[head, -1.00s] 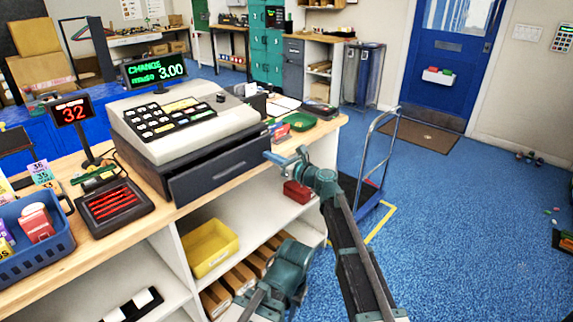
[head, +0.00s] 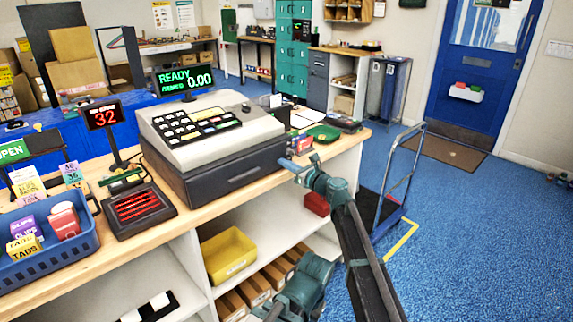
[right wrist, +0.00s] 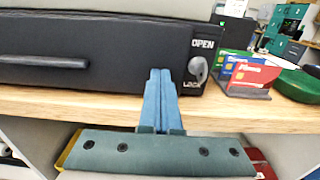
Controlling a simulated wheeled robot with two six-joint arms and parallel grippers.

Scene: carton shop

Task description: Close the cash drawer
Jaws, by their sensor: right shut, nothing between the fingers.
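The cash register (head: 205,128) stands on the wooden counter, and its display reads READY 0.00. Its dark cash drawer (head: 235,180) sits flush under the register body, with no visible gap. In the right wrist view the drawer front (right wrist: 120,72) shows its dark handle (right wrist: 42,61) and a lock marked OPEN and LOCK (right wrist: 197,70). My right gripper (head: 288,165) is shut and empty at the right end of the drawer front. Its blue fingers (right wrist: 160,72) point at the drawer, just left of the lock; I cannot tell whether they touch it.
A card holder (right wrist: 245,78) and a green tray (head: 322,133) lie on the counter right of the register. A blue basket (head: 45,250) and a red-slotted tray (head: 138,208) stand to its left. A hand cart (head: 395,185) stands beyond the counter's right end.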

